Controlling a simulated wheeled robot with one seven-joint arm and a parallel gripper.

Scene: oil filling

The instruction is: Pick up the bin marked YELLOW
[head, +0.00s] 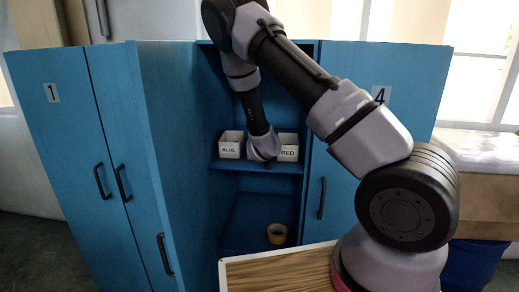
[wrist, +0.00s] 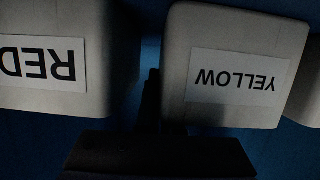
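The bin marked YELLOW (wrist: 240,65) is a pale box with a white label, upside down in the wrist view, right of centre. In the head view it is hidden behind my wrist. My gripper (wrist: 152,90) shows as a dark bar low in the wrist view, with a dark finger reaching up beside the YELLOW bin's left edge. I cannot tell whether it touches the bin, and its opening is too dark to judge. In the head view my gripper end (head: 264,147) is at the shelf, between the BLUE and RED bins.
The RED bin (wrist: 45,65) is close on the left in the wrist view. The BLUE bin (head: 230,144) stands left on the same blue shelf (head: 230,164). Locker walls flank the shelf. A tape roll (head: 277,234) lies below. A wooden-topped surface (head: 280,272) is in front.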

